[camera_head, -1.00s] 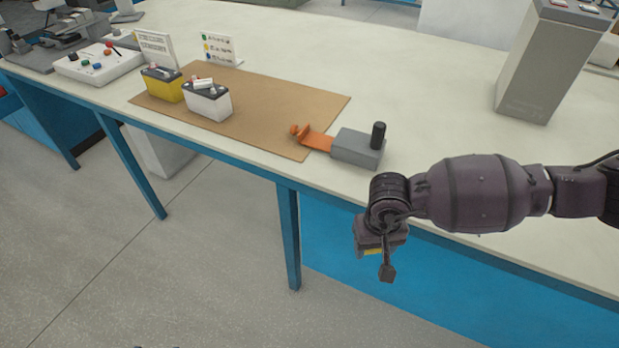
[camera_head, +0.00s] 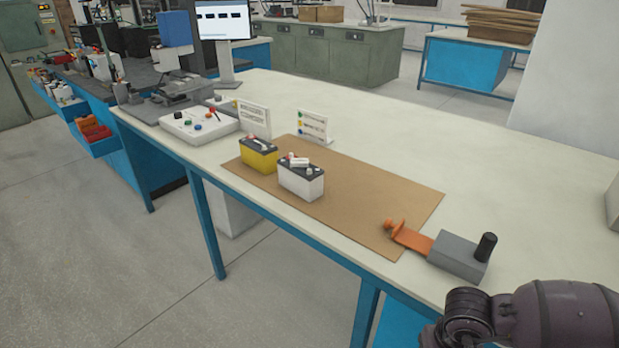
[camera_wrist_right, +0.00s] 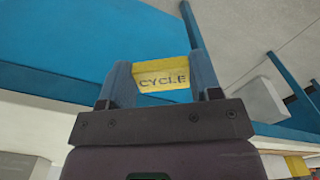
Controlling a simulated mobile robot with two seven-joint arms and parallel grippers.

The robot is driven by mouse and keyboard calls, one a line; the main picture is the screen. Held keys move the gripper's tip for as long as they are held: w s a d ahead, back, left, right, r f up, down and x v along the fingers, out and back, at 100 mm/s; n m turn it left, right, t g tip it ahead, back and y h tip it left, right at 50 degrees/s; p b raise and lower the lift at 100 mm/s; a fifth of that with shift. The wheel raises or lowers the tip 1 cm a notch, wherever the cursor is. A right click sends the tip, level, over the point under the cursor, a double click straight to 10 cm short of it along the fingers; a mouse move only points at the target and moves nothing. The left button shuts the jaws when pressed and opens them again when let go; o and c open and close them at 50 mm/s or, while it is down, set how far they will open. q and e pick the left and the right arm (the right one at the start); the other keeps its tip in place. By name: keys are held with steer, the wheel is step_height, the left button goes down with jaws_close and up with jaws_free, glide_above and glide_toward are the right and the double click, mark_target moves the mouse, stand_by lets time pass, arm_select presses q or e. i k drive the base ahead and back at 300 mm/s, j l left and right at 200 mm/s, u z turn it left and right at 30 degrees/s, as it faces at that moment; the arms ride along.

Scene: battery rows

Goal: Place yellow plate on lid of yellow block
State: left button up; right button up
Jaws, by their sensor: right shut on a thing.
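The yellow plate (camera_wrist_right: 162,74), lettered "CYCLE", is in my right gripper (camera_wrist_right: 163,80) in the right wrist view. The two blue fingers are shut on it. In the head view only part of my right arm shows at the lower right corner, and its fingers are out of the frame. The yellow block (camera_head: 258,157) with a dark lid (camera_head: 260,144) stands upright on the brown mat, far to the left of my right arm. A small light piece shows on its lid. My left gripper is in neither view.
A white block (camera_head: 300,181) stands close beside the yellow block on the brown mat (camera_head: 375,200). Two small sign cards (camera_head: 313,126) stand behind them. A grey device with an orange arm (camera_head: 458,254) lies at the mat's right end. A white button box (camera_head: 198,125) is at left.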

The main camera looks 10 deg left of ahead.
mark_target(258, 143)
steer(key=i+j, duration=0.15)
steer(key=j, duration=0.2)
steer(key=i+j, duration=0.2)
steer(key=j, duration=0.15)
steer(key=i+j, duration=0.15)
steer(key=j, duration=0.2)
steer(key=i+j, duration=0.15)
steer(key=j, duration=0.25)
